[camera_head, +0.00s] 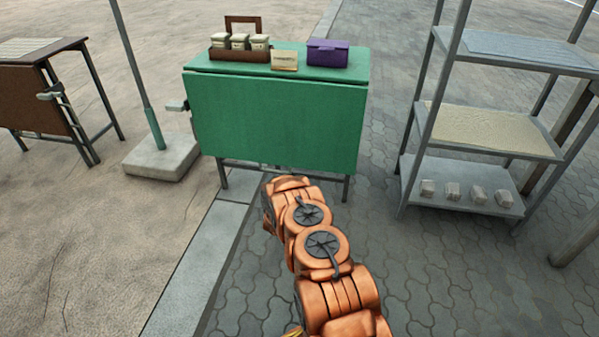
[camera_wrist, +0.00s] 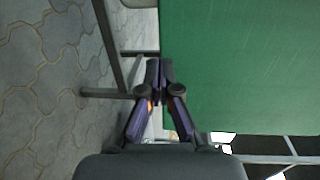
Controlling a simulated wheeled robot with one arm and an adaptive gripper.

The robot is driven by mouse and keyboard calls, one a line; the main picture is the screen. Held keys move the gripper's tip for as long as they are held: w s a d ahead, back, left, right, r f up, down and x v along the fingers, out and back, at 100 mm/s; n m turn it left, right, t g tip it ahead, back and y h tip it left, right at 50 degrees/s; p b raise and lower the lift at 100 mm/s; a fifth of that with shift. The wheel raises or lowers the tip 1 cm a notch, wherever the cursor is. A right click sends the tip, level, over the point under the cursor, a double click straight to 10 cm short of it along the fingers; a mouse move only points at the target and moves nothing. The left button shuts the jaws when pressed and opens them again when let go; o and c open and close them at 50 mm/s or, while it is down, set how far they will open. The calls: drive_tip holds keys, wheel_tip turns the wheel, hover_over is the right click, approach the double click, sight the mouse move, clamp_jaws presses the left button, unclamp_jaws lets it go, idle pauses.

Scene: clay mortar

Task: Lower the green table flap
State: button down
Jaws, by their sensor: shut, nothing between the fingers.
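The green table (camera_head: 355,62) stands ahead in the head view. Its green flap (camera_head: 275,120) is a broad front panel that hangs steeply down from the front edge of the top. In the wrist view the flap (camera_wrist: 240,65) fills the upper right. My gripper (camera_wrist: 160,65) is shut and empty, its fingertips over the flap's edge in the picture; I cannot tell whether they touch it. In the head view my gripper is hidden behind my arm. A grey bracket (camera_head: 177,105) sticks out at the table's left side.
A metal shelf (camera_head: 480,145) stands to the right. A pole on a concrete base (camera_head: 162,158) and a brown table (camera_head: 35,95) are left. Paving between is clear.

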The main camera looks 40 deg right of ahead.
drive_tip(key=f+p+v, duration=0.1)
drive_tip(key=p+v, duration=0.1)
drive_tip(key=v, duration=0.6)
drive_tip(key=shift+a, duration=0.15)
drive_tip(key=shift+w+f, duration=0.1)
